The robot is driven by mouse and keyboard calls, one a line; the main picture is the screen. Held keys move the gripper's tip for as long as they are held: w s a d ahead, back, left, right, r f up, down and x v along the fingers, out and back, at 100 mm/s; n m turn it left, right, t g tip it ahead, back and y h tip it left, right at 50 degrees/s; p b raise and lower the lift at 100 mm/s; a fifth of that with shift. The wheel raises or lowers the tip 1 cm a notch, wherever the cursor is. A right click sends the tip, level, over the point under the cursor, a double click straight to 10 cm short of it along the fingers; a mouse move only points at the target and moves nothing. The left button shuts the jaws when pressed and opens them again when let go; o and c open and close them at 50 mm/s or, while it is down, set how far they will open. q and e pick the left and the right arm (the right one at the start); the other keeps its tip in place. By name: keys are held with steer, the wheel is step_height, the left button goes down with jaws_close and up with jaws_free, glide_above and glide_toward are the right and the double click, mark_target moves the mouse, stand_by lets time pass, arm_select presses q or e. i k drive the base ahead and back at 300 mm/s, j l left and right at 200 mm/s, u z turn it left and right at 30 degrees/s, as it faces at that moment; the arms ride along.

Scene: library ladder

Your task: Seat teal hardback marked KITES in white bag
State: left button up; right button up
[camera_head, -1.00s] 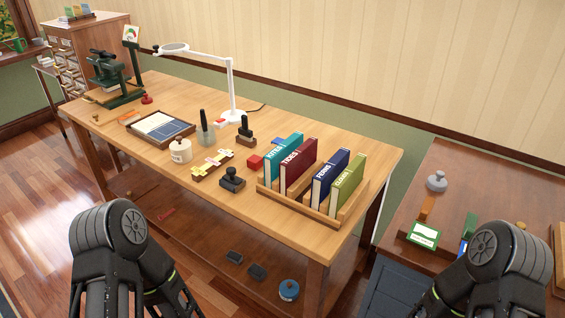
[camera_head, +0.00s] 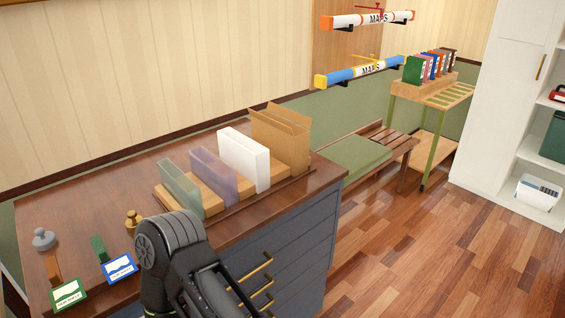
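The white bag (camera_head: 240,158) stands upright on a wooden holder on the dark-topped cabinet. It is between a translucent purple bag (camera_head: 213,175) on its left and a tan bag (camera_head: 280,140) on its right. A translucent green bag (camera_head: 180,188) is at the left end of the row. The teal KITES hardback is not in this view. One black arm of mine, which looks like the right, rises at the bottom left of centre, in front of the cabinet. Its gripper fingers are not seen. My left arm is out of view.
The cabinet top (camera_head: 95,195) also carries a grey weight (camera_head: 43,239), a brass weight (camera_head: 132,221), a green-framed card (camera_head: 69,295) and a blue-framed card (camera_head: 120,268). A bench (camera_head: 360,155) stands beyond. The wood floor (camera_head: 410,255) at right is clear.

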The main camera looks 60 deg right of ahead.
mark_target(250, 158)
steer(key=z, duration=1.85)
steer(key=u, duration=2.4)
steer(key=i+j+u, duration=0.3)
steer(key=u, duration=0.15)
steer(key=i+j+u, duration=0.1)
steer(key=i+u, duration=0.35)
steer(key=i, duration=0.05)
